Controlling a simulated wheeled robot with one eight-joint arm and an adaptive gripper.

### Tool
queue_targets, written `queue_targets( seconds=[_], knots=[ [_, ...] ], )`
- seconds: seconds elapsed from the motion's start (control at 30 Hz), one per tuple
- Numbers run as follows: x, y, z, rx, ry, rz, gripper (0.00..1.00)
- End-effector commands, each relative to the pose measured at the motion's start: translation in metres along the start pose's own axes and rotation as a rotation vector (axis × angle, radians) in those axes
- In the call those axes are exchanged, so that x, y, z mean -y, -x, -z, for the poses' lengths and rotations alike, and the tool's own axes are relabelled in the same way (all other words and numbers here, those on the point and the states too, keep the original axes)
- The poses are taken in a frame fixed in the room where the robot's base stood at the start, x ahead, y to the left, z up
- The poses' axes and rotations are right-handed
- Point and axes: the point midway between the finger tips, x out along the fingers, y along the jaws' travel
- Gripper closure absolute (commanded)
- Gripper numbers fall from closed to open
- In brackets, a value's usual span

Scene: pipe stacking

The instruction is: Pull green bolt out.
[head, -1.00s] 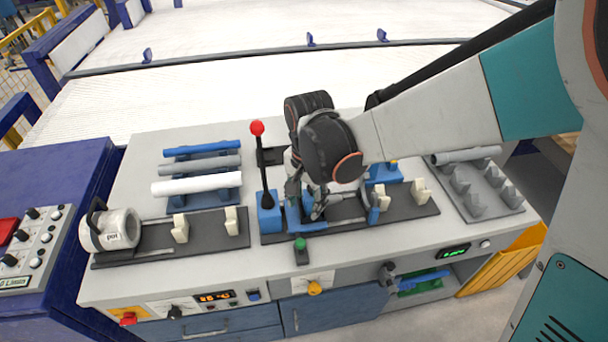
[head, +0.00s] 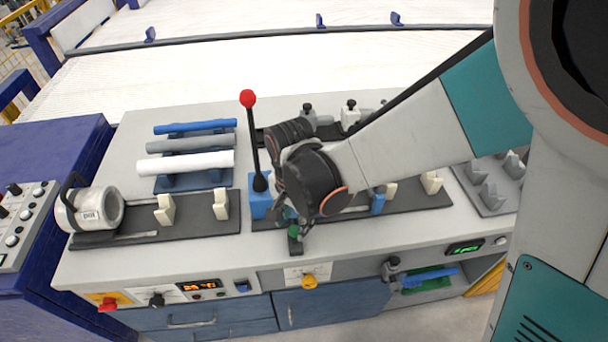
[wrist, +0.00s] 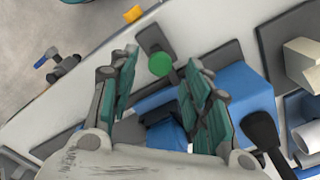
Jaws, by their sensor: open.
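The green bolt (head: 294,231) sits in a small dark bracket (head: 295,247) at the front edge of the bench, in front of the blue lever block (head: 260,199). In the wrist view its round green head (wrist: 160,64) shows between my fingertips. My gripper (head: 291,224) is open and empty above the bolt, with one finger on each side in the wrist view (wrist: 158,68). I cannot tell how far above the head the fingertips are. My wrist partly hides the machine behind the bolt.
A black lever with a red knob (head: 247,98) stands upright close left of my wrist. Blue, grey and white pipes (head: 185,165) lie on a rack at the left. A yellow knob (head: 309,281) is on the front panel below.

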Motion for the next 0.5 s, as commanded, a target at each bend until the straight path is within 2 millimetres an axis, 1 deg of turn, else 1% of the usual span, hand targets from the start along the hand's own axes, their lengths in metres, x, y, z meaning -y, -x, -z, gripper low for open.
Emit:
queue_targets(
  seconds=[0.03, 0.2, 0.5],
  knots=[
    [0.0, -0.01, -0.004, 0.0, 0.002, 0.0, 0.56],
    [0.0, -0.022, -0.01, 0.0, 0.0, 0.0, 0.56],
    [0.0, -0.025, -0.013, 0.0, -0.001, 0.0, 0.56]
  ],
)
